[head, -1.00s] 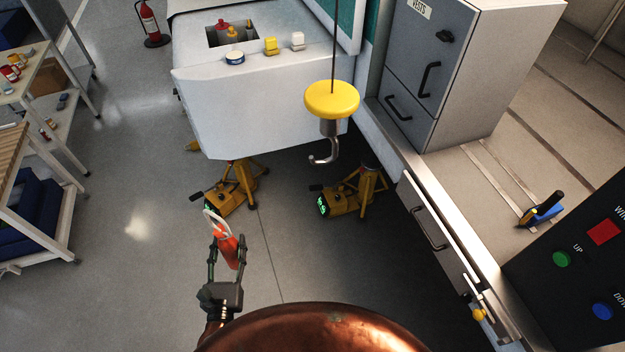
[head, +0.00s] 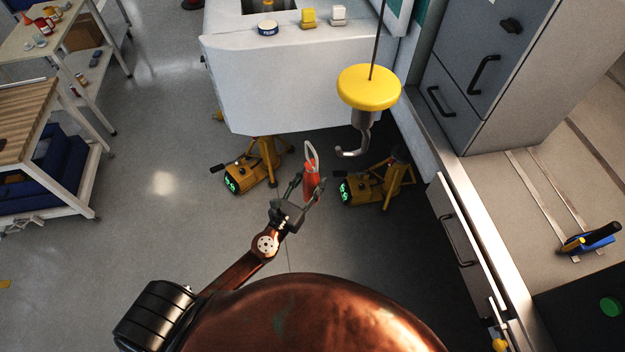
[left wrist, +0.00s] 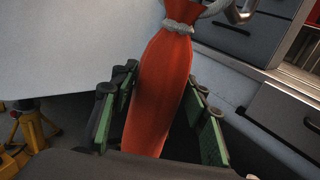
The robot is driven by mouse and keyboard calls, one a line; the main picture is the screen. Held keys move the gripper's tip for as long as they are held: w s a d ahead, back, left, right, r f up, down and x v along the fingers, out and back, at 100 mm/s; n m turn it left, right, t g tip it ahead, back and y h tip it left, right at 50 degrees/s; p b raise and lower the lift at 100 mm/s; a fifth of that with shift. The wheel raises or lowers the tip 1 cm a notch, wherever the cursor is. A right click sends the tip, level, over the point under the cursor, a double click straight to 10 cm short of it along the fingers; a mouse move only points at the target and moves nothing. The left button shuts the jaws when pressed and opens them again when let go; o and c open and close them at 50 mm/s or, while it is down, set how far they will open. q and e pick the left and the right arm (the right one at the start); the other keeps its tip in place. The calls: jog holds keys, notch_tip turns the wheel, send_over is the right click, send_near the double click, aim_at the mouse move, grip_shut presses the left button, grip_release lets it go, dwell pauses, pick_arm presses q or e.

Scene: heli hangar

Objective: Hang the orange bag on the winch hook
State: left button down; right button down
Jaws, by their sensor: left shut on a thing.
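The orange bag (head: 311,182) has a pale rope loop (head: 311,156) standing up from its tied neck. My left gripper (head: 308,190) is shut on the bag and holds it upright in the air. In the left wrist view the bag (left wrist: 163,85) stands between the green finger pads. The winch hook (head: 352,150) is grey metal and hangs below a yellow disc (head: 369,87) on a cable. In the head view the loop is left of the hook, apart from it. Part of the hook (left wrist: 241,11) shows at the top of the left wrist view. My right gripper is not in view.
A white body (head: 295,85) with small items on top stands behind the hook. Yellow jacks (head: 252,172) stand on the floor beneath it. A grey cabinet (head: 480,70) and a counter with drawers are at the right. A shelf cart (head: 45,140) is at the left.

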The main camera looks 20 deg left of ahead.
pick_arm(q)
jog(key=shift+w, duration=0.55)
jog(key=shift+w+d, duration=0.35)
jog(key=shift+d, duration=0.25)
jog(key=w+d+f+b, duration=0.2)
jog(key=w+d+f, duration=0.2)
jog(key=d, duration=0.4)
jog(key=shift+w+d+f, duration=0.2)
jog(key=shift+w+f, duration=0.2)
jog(key=shift+w, duration=0.35)
dwell(0.5)
dwell(0.7)
